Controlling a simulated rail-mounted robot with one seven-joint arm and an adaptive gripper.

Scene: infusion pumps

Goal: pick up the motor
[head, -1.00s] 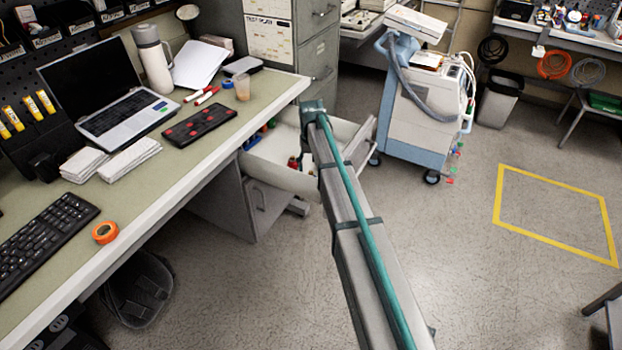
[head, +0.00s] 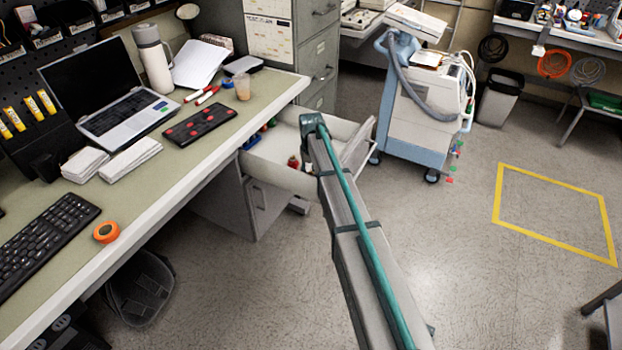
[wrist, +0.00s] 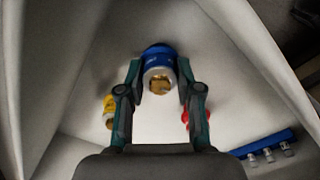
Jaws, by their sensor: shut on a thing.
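In the wrist view my gripper (wrist: 159,72) is shut on a blue and silver cylinder with a brass-coloured end, which looks like the motor (wrist: 158,54). The motor lies between the two fingertips, inside the pale open drawer (wrist: 55,85). I cannot tell whether it touches the drawer floor. In the head view my arm reaches down into the same drawer (head: 275,178), and the arm hides the gripper and motor.
In the drawer, a yellow item (wrist: 109,110) lies left of my gripper, a red item (wrist: 187,117) right of it, and a blue bar with metal fittings (wrist: 262,147) lower right. The workbench (head: 235,120) stands left, a wheeled machine (head: 420,110) right.

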